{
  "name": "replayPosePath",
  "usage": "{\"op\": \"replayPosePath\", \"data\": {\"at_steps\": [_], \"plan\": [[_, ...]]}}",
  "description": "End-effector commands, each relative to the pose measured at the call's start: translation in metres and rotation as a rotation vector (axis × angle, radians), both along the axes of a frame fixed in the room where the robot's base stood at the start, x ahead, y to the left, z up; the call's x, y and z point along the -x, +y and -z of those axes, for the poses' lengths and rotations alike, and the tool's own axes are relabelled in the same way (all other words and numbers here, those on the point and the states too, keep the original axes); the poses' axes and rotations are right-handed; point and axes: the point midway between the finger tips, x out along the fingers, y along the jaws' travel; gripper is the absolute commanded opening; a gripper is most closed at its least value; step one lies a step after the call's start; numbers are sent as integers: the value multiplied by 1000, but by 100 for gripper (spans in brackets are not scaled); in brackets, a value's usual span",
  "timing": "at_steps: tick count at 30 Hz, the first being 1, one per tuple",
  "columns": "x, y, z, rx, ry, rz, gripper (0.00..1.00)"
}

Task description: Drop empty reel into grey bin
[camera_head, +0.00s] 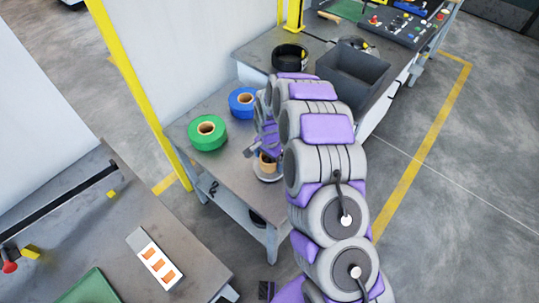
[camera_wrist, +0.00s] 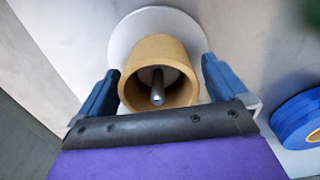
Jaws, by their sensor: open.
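The empty reel is a bare tan core (camera_wrist: 160,56) over a metal pin (camera_wrist: 158,86), in front of a round pale disc (camera_wrist: 122,38) in the wrist view. In the head view the tan core (camera_head: 267,163) shows partly behind my arm. My gripper (camera_wrist: 157,82) is open, with one blue finger on each side of the core. I cannot tell whether the fingers touch it. The grey bin (camera_head: 352,77) stands open on the bench beyond my arm, and the part of it that I see inside looks empty.
A green tape roll (camera_head: 208,133) and a blue tape roll (camera_head: 242,102) lie on the bench left of my arm. The blue roll also shows in the wrist view (camera_wrist: 300,118). A control panel (camera_head: 390,22) is behind.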

Motion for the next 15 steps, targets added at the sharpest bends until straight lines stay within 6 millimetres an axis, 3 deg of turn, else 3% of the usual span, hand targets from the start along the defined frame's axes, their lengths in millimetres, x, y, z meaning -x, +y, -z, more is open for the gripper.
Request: {"op": "replayPosePath", "data": {"at_steps": [9, 15], "plan": [[0, -1, 2, -1, 1, 0, 100], [0, -1, 2, -1, 1, 0, 82]]}}
